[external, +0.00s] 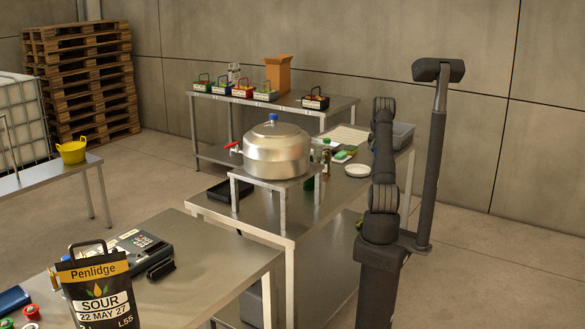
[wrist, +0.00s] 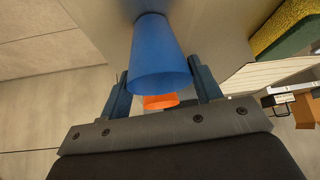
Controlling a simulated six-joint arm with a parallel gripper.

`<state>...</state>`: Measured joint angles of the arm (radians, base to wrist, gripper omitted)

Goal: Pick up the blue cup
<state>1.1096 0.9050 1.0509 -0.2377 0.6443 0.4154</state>
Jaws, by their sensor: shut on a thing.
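The blue cup (wrist: 160,50) shows in the wrist view as a smooth tapered shape, its wider end toward my gripper. My gripper (wrist: 160,76) is shut on it, with one dark finger on each side. An orange round-edged thing (wrist: 160,102) shows just below the cup's wide end; I cannot tell whether it is inside the cup or behind it. In the external view I cannot make out the blue cup, and my arm covers part of the bench there.
A yellow and green sponge (wrist: 284,28) is at the upper right of the wrist view. In the external view a steel vessel (external: 277,155) stands on a raised stand (external: 263,186).

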